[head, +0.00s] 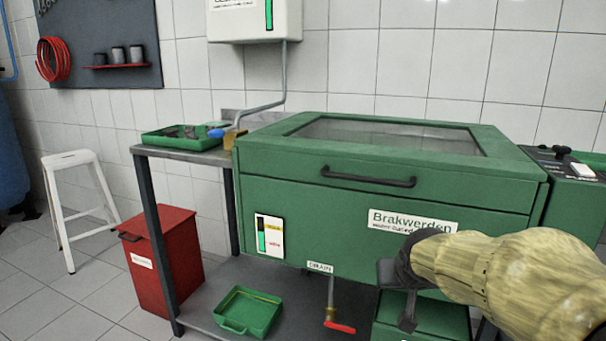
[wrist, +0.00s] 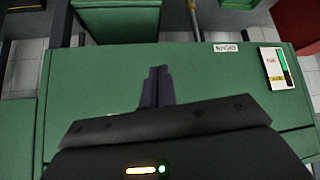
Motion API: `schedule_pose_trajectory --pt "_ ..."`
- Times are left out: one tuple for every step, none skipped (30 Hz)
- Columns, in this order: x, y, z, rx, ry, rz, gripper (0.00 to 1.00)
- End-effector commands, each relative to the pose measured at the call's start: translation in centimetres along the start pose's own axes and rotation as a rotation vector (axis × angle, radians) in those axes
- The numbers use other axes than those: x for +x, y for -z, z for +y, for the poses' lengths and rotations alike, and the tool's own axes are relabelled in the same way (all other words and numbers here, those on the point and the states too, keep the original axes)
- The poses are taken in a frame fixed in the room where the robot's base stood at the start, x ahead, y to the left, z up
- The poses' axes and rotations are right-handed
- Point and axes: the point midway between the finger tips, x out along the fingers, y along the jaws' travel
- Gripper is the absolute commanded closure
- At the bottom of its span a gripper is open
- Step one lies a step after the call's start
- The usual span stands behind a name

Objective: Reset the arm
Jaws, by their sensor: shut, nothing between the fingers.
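My arm reaches in from the right of the head view, and my gripper (head: 397,296) hangs in front of the green washer cabinet (head: 290,205), low and to the right of its drain. In the wrist view my gripper (wrist: 158,72) shows its two dark fingers together, with nothing between them. The cabinet's green front panel (wrist: 235,80) lies beyond the fingers. I cannot tell the exact gap between fingers and panel.
A red bin (head: 165,260) and a white stool (head: 80,205) stand at the left. A drain valve with a red handle (head: 340,327) sticks out below the cabinet. A green tray (head: 247,327) lies on the lower shelf. The cabinet lid (head: 300,122) is closed.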

Motion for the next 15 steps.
schedule_pose_trajectory --pt "-1.0 -0.9 -0.5 -0.01 0.012 -0.056 1.0" --pt "-1.1 -1.9 -0.7 -0.015 0.019 -0.086 1.0" --pt "-1.4 -3.1 -1.0 -0.021 0.027 -0.126 1.0" --pt "-1.6 -4.1 -1.2 -0.027 0.033 -0.156 1.0" --pt "-1.8 -5.0 -1.4 -0.03 0.039 -0.185 1.0" --pt "-2.1 -6.3 -1.6 -0.036 0.046 -0.222 1.0" --pt "-2.4 -7.2 -1.8 -0.041 0.052 -0.249 1.0" --pt "-2.7 -8.0 -1.9 -0.044 0.057 -0.274 1.0" --pt "-3.2 -9.1 -2.1 -0.05 0.063 -0.306 1.0" --pt "-3.5 -9.9 -2.2 -0.054 0.067 -0.329 1.0" --pt "-3.9 -10.7 -2.4 -0.056 0.071 -0.352 1.0" --pt "-4.5 -11.7 -2.5 -0.06 0.076 -0.381 1.0" --pt "-4.9 -12.4 -2.5 -0.064 0.08 -0.402 1.0" --pt "-5.3 -13.1 -2.6 -0.067 0.083 -0.424 1.0" --pt "-6.0 -14.0 -2.7 -0.07 0.088 -0.452 1.0"
